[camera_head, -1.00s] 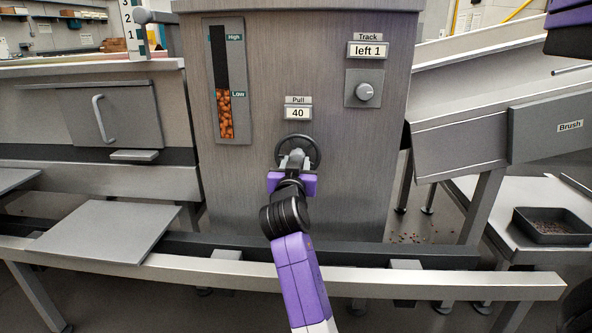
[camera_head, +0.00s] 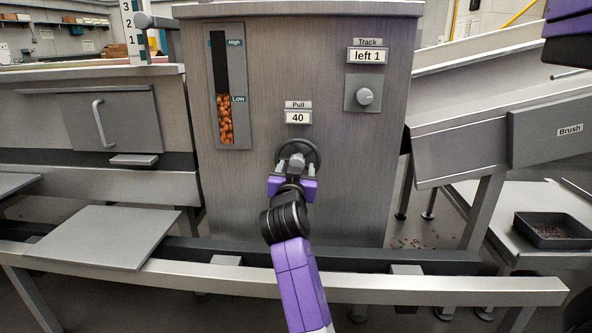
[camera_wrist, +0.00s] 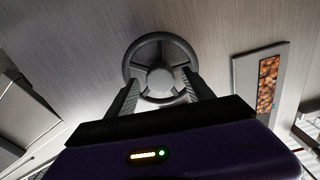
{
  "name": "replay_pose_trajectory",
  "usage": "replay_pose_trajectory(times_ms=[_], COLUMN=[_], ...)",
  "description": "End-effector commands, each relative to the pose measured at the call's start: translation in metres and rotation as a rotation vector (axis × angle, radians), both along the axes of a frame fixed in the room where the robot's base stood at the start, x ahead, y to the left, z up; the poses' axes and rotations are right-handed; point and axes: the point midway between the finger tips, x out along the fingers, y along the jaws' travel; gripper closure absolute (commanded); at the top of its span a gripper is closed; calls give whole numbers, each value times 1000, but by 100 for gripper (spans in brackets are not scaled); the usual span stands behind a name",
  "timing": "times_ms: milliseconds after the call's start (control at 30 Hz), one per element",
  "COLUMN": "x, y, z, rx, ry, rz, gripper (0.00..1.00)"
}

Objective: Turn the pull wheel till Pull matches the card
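The pull wheel (camera_head: 314,146) is a dark round wheel on the front of the grey metal drum cabinet. It also shows in the wrist view (camera_wrist: 160,80), with spokes and a round hub. Above it, the Pull display (camera_head: 297,118) reads 40. My gripper (camera_head: 297,167) is in front of the wheel's lower part. In the wrist view my gripper (camera_wrist: 160,74) has its fingers spread, one on each side of the hub, with a gap to it. Whether they touch the wheel I cannot tell. I make out no card in these views.
A level window (camera_head: 213,70) shows orange candy up to about Low. A metal rail (camera_head: 380,289) crosses in front of the cabinet. A Brush chute (camera_head: 545,125) and a dark tray (camera_head: 553,238) are at right.

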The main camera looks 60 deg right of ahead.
Motion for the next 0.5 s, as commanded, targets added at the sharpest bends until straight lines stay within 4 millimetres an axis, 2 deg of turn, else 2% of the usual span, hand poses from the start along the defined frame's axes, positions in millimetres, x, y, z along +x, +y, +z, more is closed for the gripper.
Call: replay_pose_trajectory(times_ms=[200, 500], x=[-2, -20], y=[7, 51], z=[2, 2], rx=[-1, -1], ry=[0, 2], rz=[2, 3], gripper=[39, 39])
